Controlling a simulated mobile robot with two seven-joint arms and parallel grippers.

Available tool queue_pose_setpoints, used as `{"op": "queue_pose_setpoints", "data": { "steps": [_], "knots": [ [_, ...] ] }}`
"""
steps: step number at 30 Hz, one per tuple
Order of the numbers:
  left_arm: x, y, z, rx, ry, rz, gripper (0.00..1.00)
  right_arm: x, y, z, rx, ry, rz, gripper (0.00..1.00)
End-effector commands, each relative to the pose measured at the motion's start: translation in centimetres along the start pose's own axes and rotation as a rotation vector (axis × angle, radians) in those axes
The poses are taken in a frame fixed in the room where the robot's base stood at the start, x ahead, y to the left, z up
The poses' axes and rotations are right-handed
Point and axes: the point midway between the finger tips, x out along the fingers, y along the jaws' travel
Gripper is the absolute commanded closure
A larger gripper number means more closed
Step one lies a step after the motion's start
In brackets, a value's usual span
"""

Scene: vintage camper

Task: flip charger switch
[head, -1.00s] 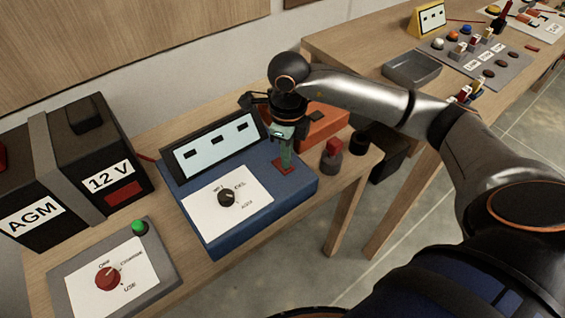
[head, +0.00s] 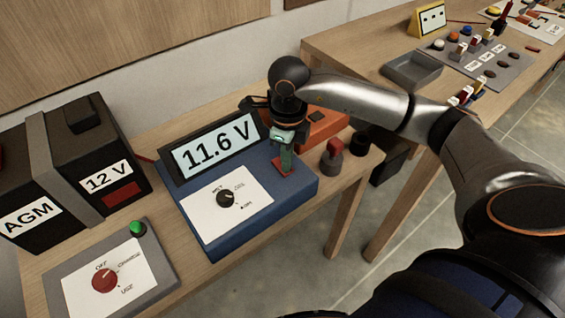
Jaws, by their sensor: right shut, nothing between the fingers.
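The blue charger (head: 233,235) stands on the wooden bench with a tilted display (head: 214,145) reading 11.6 V. A small red switch (head: 278,164) is on the right part of its top. My right gripper (head: 287,166) points down at this switch from above, shut and empty. My left gripper is out of view.
Left of the charger are a black AGM 12 V battery (head: 70,185) and a grey panel (head: 165,262) with a red knob (head: 105,279) and green lamp (head: 137,228). An orange box (head: 325,122) and a red-topped post (head: 333,150) stand close right of my gripper.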

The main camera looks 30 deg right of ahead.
Motion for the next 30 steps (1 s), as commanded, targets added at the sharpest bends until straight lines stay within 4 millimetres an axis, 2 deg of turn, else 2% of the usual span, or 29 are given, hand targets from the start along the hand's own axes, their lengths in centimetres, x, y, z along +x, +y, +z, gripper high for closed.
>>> {"op": "queue_pose_setpoints", "data": {
  "steps": [24, 30],
  "knots": [
    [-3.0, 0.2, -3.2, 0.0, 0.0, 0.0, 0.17, -6.6, 0.0, 0.0, 0.0, -0.002, -0.001, 1.0],
    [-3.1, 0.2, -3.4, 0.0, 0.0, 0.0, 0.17, -7.0, 0.0, 0.0, 0.0, 0.0, 0.0, 1.0]
  ]
}}
